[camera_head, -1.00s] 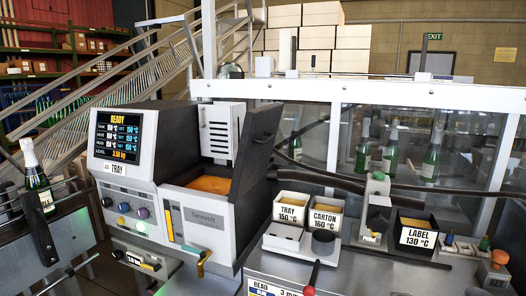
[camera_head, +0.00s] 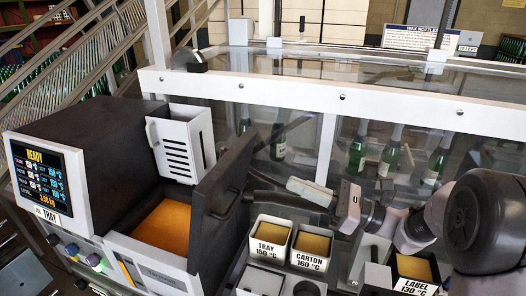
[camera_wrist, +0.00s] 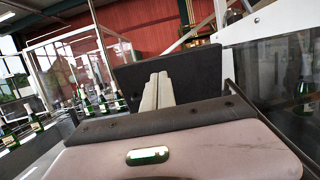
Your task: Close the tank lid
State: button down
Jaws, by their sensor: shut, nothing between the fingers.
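The tank (camera_head: 128,250) stands at the left, its top open, with amber wax (camera_head: 166,226) inside. Its dark lid (camera_head: 222,205) stands raised and tilted on the tank's right side, with a handle on its face. My gripper (camera_head: 291,185) comes in from the right, its pale fingers shut and empty, pointing left toward the lid's outer side. A gap shows between the fingertips and the lid in the head view. In the wrist view my closed fingers (camera_wrist: 156,88) point at a dark panel (camera_wrist: 198,70) that looks like the lid; whether they touch cannot be told there.
A white slotted box (camera_head: 182,145) stands behind the tank opening. The TRAY (camera_head: 270,240) and CARTON (camera_head: 311,255) pots sit below my gripper, the LABEL pot (camera_head: 412,275) farther right. A glass enclosure with a white frame (camera_head: 300,98) and green bottles (camera_head: 357,150) lies behind.

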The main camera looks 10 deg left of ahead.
aim_at(235, 160)
jog(key=x, duration=1.2)
jog(key=shift+s+a+p, duration=0.15)
jog(key=shift+p, duration=0.15)
